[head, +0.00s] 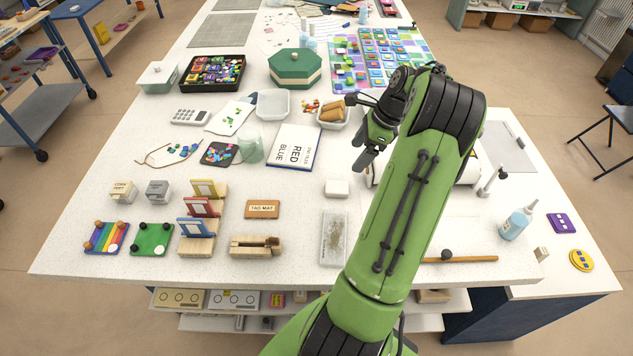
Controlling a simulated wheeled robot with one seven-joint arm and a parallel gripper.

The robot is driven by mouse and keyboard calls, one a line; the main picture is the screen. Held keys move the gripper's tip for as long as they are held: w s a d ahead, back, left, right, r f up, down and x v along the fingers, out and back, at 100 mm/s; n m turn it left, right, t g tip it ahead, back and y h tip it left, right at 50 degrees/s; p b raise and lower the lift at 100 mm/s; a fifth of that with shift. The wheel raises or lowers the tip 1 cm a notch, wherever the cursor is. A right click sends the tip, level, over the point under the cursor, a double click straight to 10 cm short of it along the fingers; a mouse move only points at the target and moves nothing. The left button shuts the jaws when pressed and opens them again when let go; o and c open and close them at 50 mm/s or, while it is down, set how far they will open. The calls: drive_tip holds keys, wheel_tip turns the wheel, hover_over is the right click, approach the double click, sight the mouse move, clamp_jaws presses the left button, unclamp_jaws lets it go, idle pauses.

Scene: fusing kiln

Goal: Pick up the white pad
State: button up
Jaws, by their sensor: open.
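A small white pad (337,188), a rounded block, lies flat on the white worktop, right of the tag mat and above a clear tray. My gripper (358,154) is above the worktop, up and to the right of the pad in the picture. Its dark fingers are apart with nothing between them. They do not touch the pad, and the pad is in full view. My green arm crosses the right half of the view and hides part of the table behind it.
A tag mat (262,209) and a wooden block with a slot (255,246) lie left of the pad. A clear tray (333,238) lies below it. The worktop around the pad is bare.

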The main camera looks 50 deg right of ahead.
drive_tip(key=b, duration=0.2)
hover_over(333, 186)
drive_tip(key=s+d, duration=0.2)
wheel_tip(333, 186, down, 9)
drive_tip(key=shift+s+a+r, duration=0.15)
drive_tip(key=shift+r, duration=0.05)
drive_tip(key=x, duration=0.5)
drive_tip(key=shift+w, duration=0.25)
drive_tip(key=shift+s, duration=0.1)
drive_tip(key=shift+c, duration=0.5)
drive_tip(key=c, duration=1)
drive_tip(key=shift+r, duration=0.15)
wheel_tip(333, 186, up, 10)
drive_tip(key=shift+f+p, duration=0.1)
drive_tip(key=shift+p, duration=0.55)
